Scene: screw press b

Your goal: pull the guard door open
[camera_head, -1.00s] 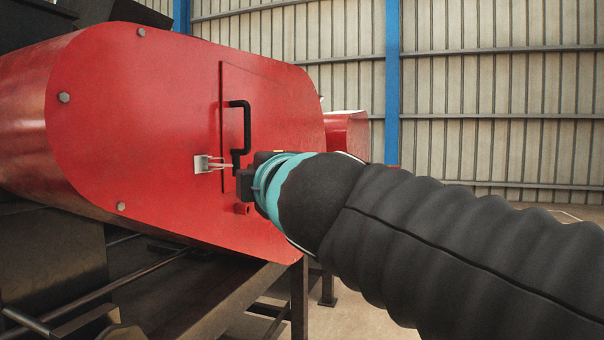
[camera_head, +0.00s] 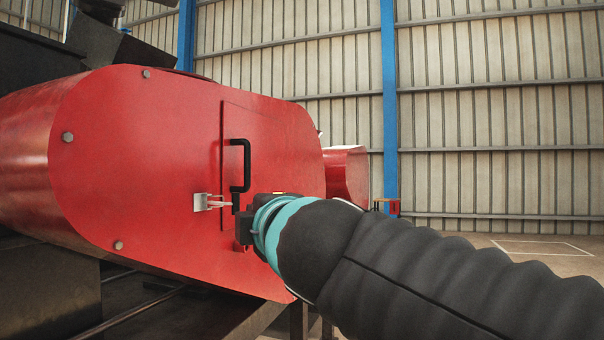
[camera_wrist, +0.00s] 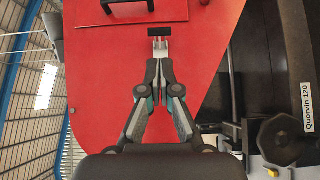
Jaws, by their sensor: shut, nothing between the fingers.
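The guard door (camera_head: 262,150) is a red panel set flush in the red guard's end face, and it looks closed. Its black bar handle (camera_head: 240,165) stands upright on it; in the wrist view the handle (camera_wrist: 126,10) is at the top left. A silver latch (camera_head: 206,202) with a wire loop sits at the door's left edge, below the handle; the latch (camera_wrist: 160,46) also shows just beyond my fingertips in the wrist view. My gripper (camera_wrist: 158,68) is shut and empty. In the head view its front hides part of the door below the handle; contact cannot be told.
The red guard (camera_head: 130,160) curves away left, with bolts on its face. Dark frame beams (camera_head: 240,325) run below it. In the wrist view a black knob (camera_wrist: 287,138) and dark machine body are at the right. Open floor (camera_head: 540,250) lies right.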

